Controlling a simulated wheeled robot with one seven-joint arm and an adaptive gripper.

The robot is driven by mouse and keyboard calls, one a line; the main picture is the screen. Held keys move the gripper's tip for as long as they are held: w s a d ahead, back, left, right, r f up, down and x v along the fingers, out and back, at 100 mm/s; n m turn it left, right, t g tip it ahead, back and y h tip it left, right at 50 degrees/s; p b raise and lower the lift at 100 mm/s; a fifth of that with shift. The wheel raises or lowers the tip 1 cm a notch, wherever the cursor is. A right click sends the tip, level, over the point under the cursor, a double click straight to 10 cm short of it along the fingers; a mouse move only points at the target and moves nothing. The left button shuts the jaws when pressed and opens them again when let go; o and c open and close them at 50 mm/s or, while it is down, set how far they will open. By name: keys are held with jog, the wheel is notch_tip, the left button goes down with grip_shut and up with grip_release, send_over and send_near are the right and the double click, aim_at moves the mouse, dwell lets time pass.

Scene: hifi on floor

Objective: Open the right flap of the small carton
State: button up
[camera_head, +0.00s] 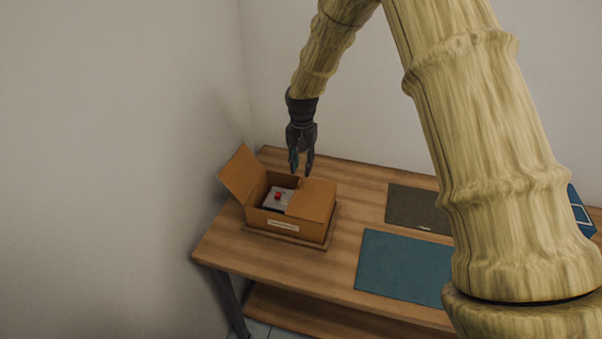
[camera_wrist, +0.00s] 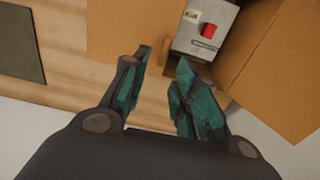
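The small brown carton (camera_head: 262,216) stands on a thin board on the wooden table. Its left flap (camera_head: 242,174) is raised and leans outward to the left. Its right flap (camera_head: 312,200) lies flat over the right half of the opening; it shows at upper left in the wrist view (camera_wrist: 115,28). My gripper (camera_head: 301,172) points down above the carton's back edge, near the right flap's far inner corner. In the wrist view its fingers (camera_wrist: 165,58) are apart with nothing between them. Whether a finger touches the flap cannot be told.
A grey device with a red button (camera_head: 279,197) sits inside the carton. A dark mat (camera_head: 415,207) and a teal mat (camera_head: 400,266) lie to the right. A blue object (camera_head: 578,212) is partly hidden by my arm. Walls stand left and behind.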

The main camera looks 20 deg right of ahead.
aim_at(301, 178)
jog(key=shift+a+f+p, duration=0.15)
jog(key=shift+f+p, duration=0.45)
jog(key=shift+f, duration=1.7)
jog(key=shift+c, duration=0.4)
grip_shut()
